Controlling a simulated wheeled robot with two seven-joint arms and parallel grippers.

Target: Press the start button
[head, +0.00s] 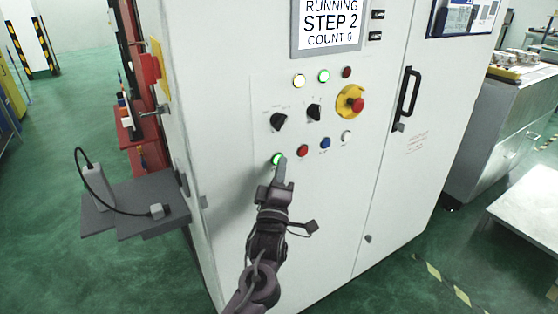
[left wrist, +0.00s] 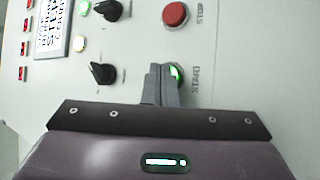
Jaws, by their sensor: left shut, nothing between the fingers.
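The green start button (head: 277,159) glows on the front of the white control cabinet (head: 235,120), at the left end of the lower button row. It also shows lit beside the word START in the left wrist view (left wrist: 176,72). My left gripper (head: 283,162) is shut and empty, with its fingertips at the button and covering part of it. In the left wrist view the fingertips (left wrist: 163,70) overlap the button's edge; I cannot tell whether they touch it. The display (head: 330,22) reads RUNNING, STEP 2, COUNT 6 or 0. My right gripper is not in view.
Red (head: 302,150), blue (head: 325,143) and white (head: 347,137) buttons sit to the right in the same row. Two black knobs and a red emergency stop (head: 356,104) on yellow are above. A grey shelf (head: 150,222) juts out at the left, and a door handle (head: 408,92) at the right.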

